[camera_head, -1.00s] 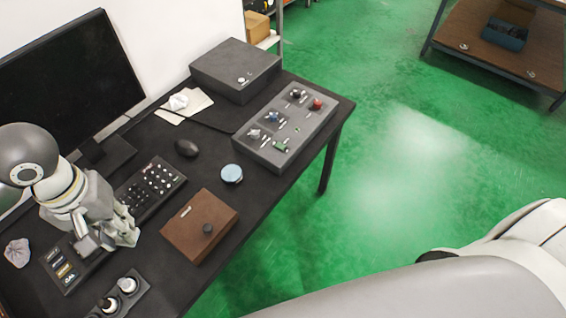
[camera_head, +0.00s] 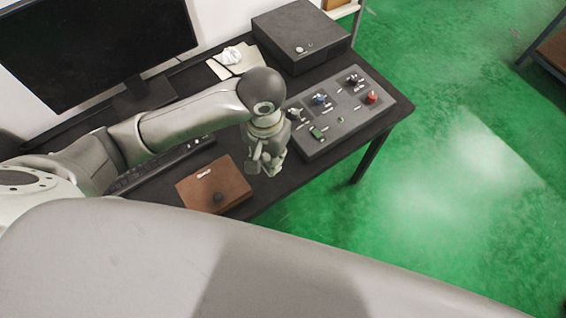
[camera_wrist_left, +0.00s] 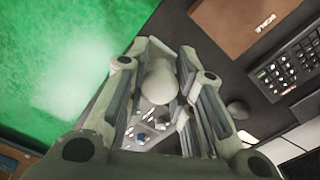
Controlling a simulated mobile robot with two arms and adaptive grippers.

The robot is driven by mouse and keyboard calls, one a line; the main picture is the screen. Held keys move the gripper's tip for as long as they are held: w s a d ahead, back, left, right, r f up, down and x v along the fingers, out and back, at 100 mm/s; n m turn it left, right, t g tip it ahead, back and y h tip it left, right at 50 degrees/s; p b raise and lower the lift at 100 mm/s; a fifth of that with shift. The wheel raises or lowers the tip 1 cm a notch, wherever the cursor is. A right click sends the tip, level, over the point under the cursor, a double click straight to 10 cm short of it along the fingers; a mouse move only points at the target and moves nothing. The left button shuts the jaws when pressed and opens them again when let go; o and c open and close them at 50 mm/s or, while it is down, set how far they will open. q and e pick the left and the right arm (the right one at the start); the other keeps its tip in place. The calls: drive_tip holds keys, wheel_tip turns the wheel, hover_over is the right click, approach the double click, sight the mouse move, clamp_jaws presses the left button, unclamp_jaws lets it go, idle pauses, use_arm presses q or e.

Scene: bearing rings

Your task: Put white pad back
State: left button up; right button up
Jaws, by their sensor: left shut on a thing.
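My right gripper is out of view.
The brown box (camera_head: 230,180) with a dark knob lies left of my gripper. A dark box (camera_head: 300,35) stands at the back right, and a monitor (camera_head: 90,45) at the back left. The keyboard (camera_wrist_left: 290,70) and mouse (camera_wrist_left: 238,108) show in the wrist view. Green floor lies beyond the table.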

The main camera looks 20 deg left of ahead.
use_arm(q)
drive_tip(key=shift+s+d+f, duration=1.05)
drive_tip(key=shift+s+f, duration=0.9)
drive_tip(key=shift+f, duration=0.9)
drive_tip(key=w+f, duration=0.3)
drive_tip(key=w, duration=0.1)
drive_tip(key=w+a+f+p, duration=0.1)
drive_tip(key=w+f, duration=0.2)
drive_tip(key=w, duration=0.2)
drive_tip(key=w+a+f+p, duration=0.1)
drive_tip(key=w+f, duration=0.3)
drive_tip(key=shift+w, duration=0.35)
wheel_tip(320, 180, down, 2)
drive_tip(key=shift+f, duration=0.5)
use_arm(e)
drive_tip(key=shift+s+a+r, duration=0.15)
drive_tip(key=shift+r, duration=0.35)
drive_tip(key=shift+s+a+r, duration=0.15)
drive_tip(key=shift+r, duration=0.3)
use_arm(q)
drive_tip(key=shift+f, duration=0.1)
drive_tip(key=o, duration=1)
drive_tip(key=shift+c, duration=0.2)
